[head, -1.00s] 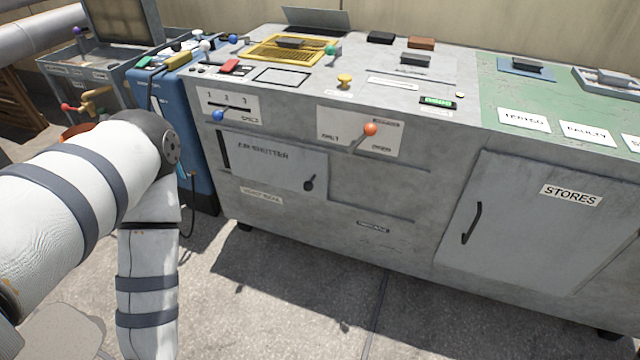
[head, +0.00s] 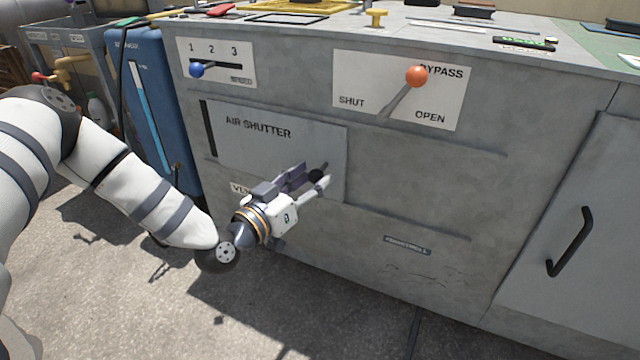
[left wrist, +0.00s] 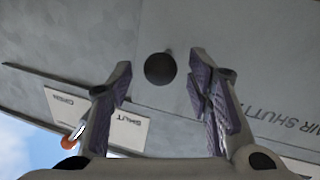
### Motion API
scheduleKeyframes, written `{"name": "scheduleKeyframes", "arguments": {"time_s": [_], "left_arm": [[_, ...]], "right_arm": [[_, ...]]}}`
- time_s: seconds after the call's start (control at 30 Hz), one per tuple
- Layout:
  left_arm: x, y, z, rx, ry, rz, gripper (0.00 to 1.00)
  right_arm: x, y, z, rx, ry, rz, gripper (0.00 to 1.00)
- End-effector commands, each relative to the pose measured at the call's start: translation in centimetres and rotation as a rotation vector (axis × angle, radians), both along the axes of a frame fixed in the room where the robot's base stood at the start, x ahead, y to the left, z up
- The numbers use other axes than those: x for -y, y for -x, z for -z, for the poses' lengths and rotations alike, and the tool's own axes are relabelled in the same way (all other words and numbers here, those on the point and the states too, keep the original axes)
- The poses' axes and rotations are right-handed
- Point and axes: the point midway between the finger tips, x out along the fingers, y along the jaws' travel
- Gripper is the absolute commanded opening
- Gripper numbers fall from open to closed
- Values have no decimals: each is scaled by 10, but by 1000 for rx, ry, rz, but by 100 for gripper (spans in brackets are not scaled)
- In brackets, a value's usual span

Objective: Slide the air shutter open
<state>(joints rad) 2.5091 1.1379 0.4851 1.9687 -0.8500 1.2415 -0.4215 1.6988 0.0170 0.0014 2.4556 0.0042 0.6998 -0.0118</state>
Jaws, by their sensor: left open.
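The air shutter (head: 240,145) is a flat grey sliding panel on the front of the grey cabinet, lettered AIR SHUTTER. A dark gap shows at its left edge. Its round black knob (left wrist: 160,68) stands near the panel's lower right corner. My left gripper (head: 314,178) is at this knob, open. In the left wrist view, its fingers (left wrist: 160,74) stand on either side of the knob with room around it. In the head view, the gripper partly hides the knob. My right gripper is in neither view.
Rails run right from the shutter across bare cabinet front (head: 420,185). Above is an orange-knobbed bypass lever (head: 414,77), tilted right between SHUT and OPEN. A blue-knobbed slider (head: 197,70) is at upper left. A door with a black handle (head: 570,242) is at right.

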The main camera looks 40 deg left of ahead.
Motion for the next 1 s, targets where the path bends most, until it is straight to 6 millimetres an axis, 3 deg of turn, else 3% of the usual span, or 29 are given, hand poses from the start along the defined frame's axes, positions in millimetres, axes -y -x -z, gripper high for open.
{"name": "scheduleKeyframes", "arguments": {"time_s": [0.13,0.4,0.43,0.63,0.87,1.0], "left_arm": [[0,-17,2,-1,0,0,46],[0,-20,0,-2,0,1,46],[0,-20,0,-2,1,1,43],[0,-20,0,-2,1,1,0],[2,-20,0,-3,1,3,0],[16,-23,0,-3,2,7,0]], "right_arm": [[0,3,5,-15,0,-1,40],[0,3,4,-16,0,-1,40],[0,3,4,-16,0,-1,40],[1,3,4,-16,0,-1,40],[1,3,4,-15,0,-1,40],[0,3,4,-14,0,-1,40]]}}
